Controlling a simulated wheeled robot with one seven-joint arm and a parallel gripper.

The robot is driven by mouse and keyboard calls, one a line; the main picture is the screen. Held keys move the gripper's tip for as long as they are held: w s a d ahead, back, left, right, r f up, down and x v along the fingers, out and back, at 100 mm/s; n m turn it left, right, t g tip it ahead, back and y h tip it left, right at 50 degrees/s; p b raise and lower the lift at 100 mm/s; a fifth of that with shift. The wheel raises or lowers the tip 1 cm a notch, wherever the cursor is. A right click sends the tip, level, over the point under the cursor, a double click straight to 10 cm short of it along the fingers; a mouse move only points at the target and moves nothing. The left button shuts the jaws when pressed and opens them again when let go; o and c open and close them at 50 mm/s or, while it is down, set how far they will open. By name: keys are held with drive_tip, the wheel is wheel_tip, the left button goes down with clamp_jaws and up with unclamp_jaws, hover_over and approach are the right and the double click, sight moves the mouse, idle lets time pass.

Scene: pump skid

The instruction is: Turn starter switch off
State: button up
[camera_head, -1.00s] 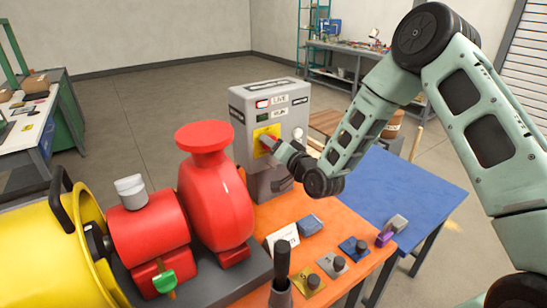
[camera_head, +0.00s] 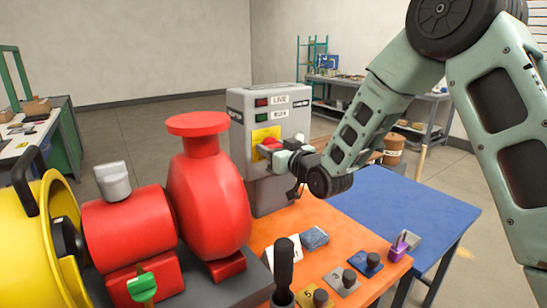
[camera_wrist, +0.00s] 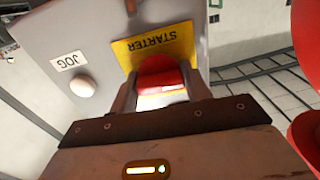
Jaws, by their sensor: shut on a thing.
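The starter switch, a red knob on a yellow plate (camera_head: 262,133), is on the front of the grey control box (camera_head: 240,145). In the wrist view the red switch knob (camera_wrist: 160,72) sits below the plate's upside-down STARTER lettering. My gripper (camera_head: 273,148) reaches it from the right. Its two fingers stand on either side of the knob and are shut on it, hiding part of it. The LIVE lamp (camera_head: 262,102) at the top of the box is dull red. A green lamp (camera_head: 264,118) is below it.
A pale JOG button (camera_wrist: 82,88) is beside the switch. A red pump (camera_head: 205,195) stands left of the box. A blue table (camera_head: 400,205) is to the right.

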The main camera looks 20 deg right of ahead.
drive_tip(key=shift+f+n, duration=0.1)
drive_tip(key=shift+n, duration=0.2)
drive_tip(key=o, duration=1)
drive_tip(key=shift+c, duration=0.2)
drive_tip(key=b+v, duration=0.9)
drive_tip(key=v, duration=0.6)
drive_tip(key=shift+f+b, duration=0.2)
drive_tip(key=shift+b, duration=0.2)
drive_tip(key=shift+r+b+v, duration=0.25)
drive_tip(key=shift+b+v, duration=1)
drive_tip(key=shift+b, duration=1.45)
